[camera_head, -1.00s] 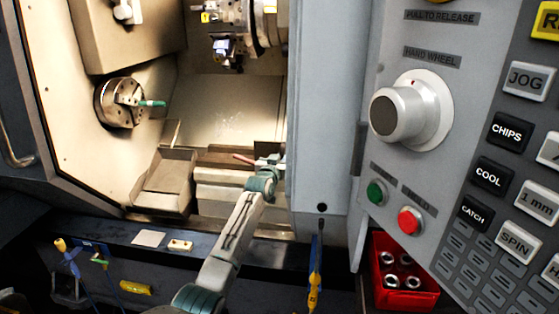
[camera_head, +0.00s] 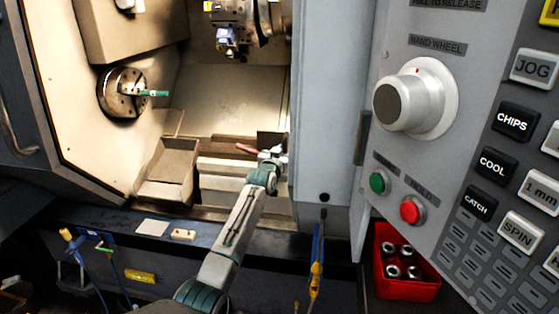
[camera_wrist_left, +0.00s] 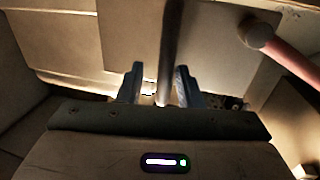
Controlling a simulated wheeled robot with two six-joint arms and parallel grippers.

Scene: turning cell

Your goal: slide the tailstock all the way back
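My left arm reaches into the lathe. Its gripper (camera_head: 272,154) is low at the right of the opening, beside the door edge, which hides part of this area. In the left wrist view the two fingers (camera_wrist_left: 158,88) are apart, with a dark upright bar (camera_wrist_left: 168,45) between or just beyond them; I cannot tell whether they touch it. A pinkish-red handle (camera_wrist_left: 285,50) slants at the upper right there, and shows in the head view (camera_head: 246,148) left of the gripper. A dark brown block (camera_head: 270,139), perhaps part of the tailstock, stands behind the gripper. My right gripper is not in view.
The chuck (camera_head: 122,93) holds a green-tipped piece at the left. A turret (camera_head: 240,25) hangs above. An open tray (camera_head: 168,170) sits left of my arm. The control panel (camera_head: 395,150) and a red bin (camera_head: 405,292) of metal parts are at the right.

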